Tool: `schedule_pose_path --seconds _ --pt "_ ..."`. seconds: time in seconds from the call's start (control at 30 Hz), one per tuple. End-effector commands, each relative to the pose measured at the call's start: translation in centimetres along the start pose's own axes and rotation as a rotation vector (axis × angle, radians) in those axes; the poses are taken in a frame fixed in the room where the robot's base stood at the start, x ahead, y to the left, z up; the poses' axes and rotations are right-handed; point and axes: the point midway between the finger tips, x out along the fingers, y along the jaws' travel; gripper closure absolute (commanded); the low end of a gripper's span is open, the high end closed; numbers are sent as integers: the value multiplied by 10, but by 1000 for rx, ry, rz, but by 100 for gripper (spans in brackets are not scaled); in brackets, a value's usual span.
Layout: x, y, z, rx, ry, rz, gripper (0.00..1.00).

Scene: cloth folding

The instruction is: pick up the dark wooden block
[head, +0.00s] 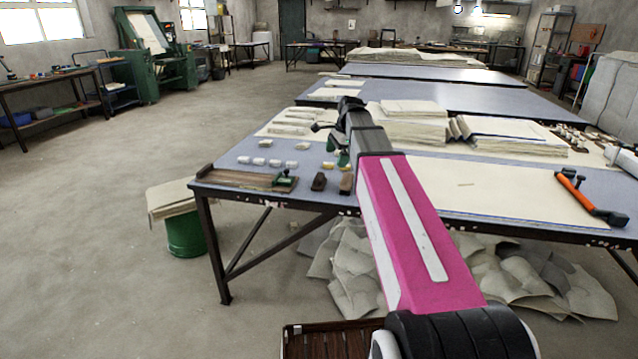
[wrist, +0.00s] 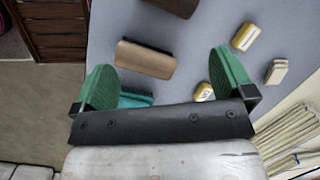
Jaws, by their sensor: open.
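Two small wooden blocks lie near the front edge of the blue-grey table, a dark one (head: 318,182) and a browner one (head: 346,184) to its right. In the wrist view a brown block with a black side (wrist: 145,58) lies just above the space between the fingers, and a darker brown block (wrist: 175,4) is cut off by the top edge. I cannot tell for sure which block matches which across the views. My gripper (wrist: 163,80) is open, its green pads apart, with no block between them. It also shows in the head view (head: 339,151), above the table behind the blocks.
A green tool (head: 285,180) lies on a wooden board (head: 238,179) left of the blocks. A teal object (wrist: 135,100) shows between the fingers. Small yellow pieces (wrist: 245,36) lie nearby. Cloth stacks (head: 413,130) stand behind on the table (head: 228,164). An orange-handled tool (head: 578,191) lies right.

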Motion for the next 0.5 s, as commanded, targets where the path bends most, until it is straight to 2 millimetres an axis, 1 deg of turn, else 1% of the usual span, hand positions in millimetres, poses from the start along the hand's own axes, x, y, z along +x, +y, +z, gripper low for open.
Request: schedule_pose_path --seconds 0.03,0.1,0.23,0.37,0.5 --pt "1 -2 3 96 -21 -13 0" --pt "2 -6 7 230 -52 -27 0" --pt "3 -10 13 430 -101 -40 0" --pt "3 -13 17 547 -131 -42 0" --pt "6 -14 18 589 -141 -42 0"
